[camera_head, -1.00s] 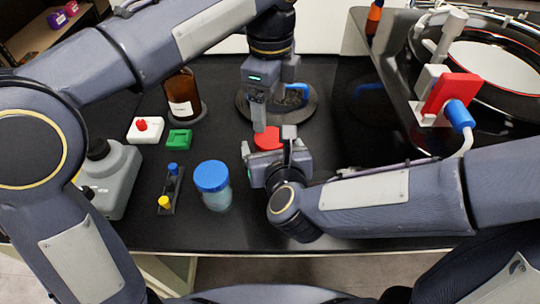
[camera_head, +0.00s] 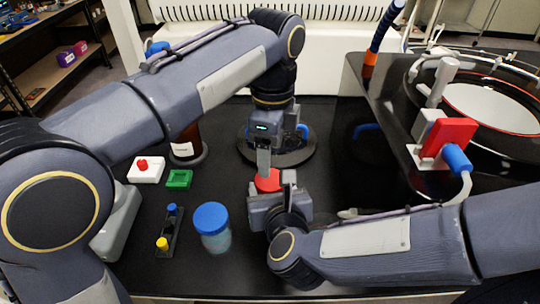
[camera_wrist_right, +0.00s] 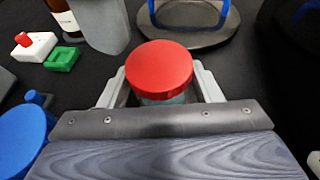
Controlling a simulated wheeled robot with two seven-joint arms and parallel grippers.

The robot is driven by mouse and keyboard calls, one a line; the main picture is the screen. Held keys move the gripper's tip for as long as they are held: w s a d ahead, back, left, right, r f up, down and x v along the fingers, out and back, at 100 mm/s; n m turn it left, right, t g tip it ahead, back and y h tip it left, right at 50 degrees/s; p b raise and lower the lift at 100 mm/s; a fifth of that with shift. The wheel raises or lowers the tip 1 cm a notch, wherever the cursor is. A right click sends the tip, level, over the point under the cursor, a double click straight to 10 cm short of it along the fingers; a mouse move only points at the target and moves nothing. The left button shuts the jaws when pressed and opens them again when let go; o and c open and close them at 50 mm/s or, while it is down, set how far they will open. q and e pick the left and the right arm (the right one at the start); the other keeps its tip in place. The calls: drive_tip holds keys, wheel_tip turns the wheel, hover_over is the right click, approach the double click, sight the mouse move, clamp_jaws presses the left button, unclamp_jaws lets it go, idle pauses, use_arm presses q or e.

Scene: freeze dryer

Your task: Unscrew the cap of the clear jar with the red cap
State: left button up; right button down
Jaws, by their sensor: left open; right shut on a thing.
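The clear jar's red cap (camera_head: 268,180) shows in the middle of the table in the head view. In the right wrist view the red cap (camera_wrist_right: 158,67) sits on top of the clear jar (camera_wrist_right: 163,99), which is mostly hidden beneath it. My right gripper (camera_head: 281,188) is shut on the jar, with one finger on each side below the cap. My left gripper (camera_head: 264,160) is open, pointing down just above and behind the cap; its fingertips are close to the cap, and I cannot tell whether they touch.
A jar with a blue lid (camera_head: 211,220) stands left of the right gripper. Further left are a small rack (camera_head: 170,232), a green block (camera_head: 179,179) and a white block with a red knob (camera_head: 146,170). A brown bottle (camera_head: 186,146) and a round dark stand (camera_head: 297,157) are behind. Large round equipment (camera_head: 490,105) fills the right.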

sight(270, 179)
use_arm(q)
drive_tip(key=shift+d+n, duration=0.15)
drive_tip(key=shift+n, duration=0.65)
drive_tip(key=shift+r+n, duration=0.45)
drive_tip(key=shift+n, duration=0.35)
drive_tip(key=shift+a+f, duration=0.2)
drive_tip(key=shift+f, duration=3.7)
drive_tip(key=c, duration=0.8)
drive_tip(key=n, duration=0.6)
drive_tip(key=shift+n, duration=0.3)
